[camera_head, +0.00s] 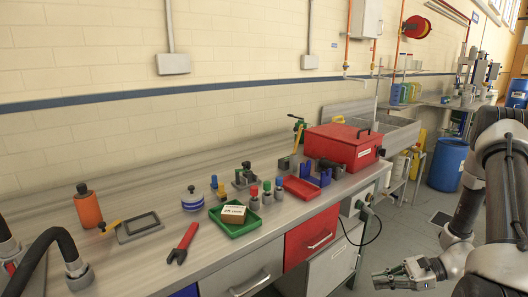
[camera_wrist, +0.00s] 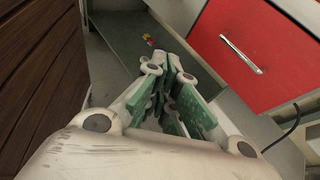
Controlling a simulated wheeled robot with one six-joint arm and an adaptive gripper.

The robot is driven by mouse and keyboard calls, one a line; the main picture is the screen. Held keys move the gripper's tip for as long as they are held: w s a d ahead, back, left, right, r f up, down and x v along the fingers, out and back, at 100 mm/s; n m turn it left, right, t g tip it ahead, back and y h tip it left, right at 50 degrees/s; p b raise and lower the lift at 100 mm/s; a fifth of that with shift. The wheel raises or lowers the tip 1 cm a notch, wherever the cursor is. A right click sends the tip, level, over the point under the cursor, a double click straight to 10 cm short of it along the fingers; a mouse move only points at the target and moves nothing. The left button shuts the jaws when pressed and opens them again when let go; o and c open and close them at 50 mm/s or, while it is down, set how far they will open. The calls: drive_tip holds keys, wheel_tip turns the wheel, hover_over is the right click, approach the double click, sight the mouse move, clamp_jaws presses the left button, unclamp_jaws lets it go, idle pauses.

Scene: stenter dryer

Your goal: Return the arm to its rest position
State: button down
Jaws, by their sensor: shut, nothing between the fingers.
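My arm (camera_head: 485,185) hangs down at the right side of the head view, bent at the wrist near the floor. My gripper (camera_head: 388,279) is at the lower right, beside the workbench and below its top, pointing left. In the wrist view, its fingers with green parts (camera_wrist: 172,62) come together at the tips. It is shut and holds nothing. It touches nothing that I can see.
The workbench (camera_head: 215,268) runs along the wall with tools, a red toolbox (camera_head: 345,148) and a green tray (camera_head: 236,229). A red drawer (camera_head: 311,238) shows; it is also in the wrist view (camera_wrist: 245,50). A cable (camera_head: 370,226) hangs from the bench end. A blue barrel (camera_head: 447,165) stands behind.

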drive_tip(key=s+r+n+h, duration=0.4)
drive_tip(key=r+n, duration=0.2)
drive_tip(key=r, duration=0.6)
drive_tip(key=s+d+r+n+t+h, duration=0.1)
drive_tip(key=s+r+n+h, duration=0.4)
drive_tip(key=r, duration=0.7)
drive_tip(key=s+d+r+n+t+h, duration=0.1)
drive_tip(key=s+r+n+h, duration=0.3)
drive_tip(key=r+n, duration=0.3)
wheel_tip(320, 180, up, 5)
drive_tip(key=shift+s+f+n+h, duration=0.1)
drive_tip(key=shift+s+n+h, duration=0.25)
drive_tip(key=shift+s, duration=0.4)
drive_tip(key=shift+a, duration=0.1)
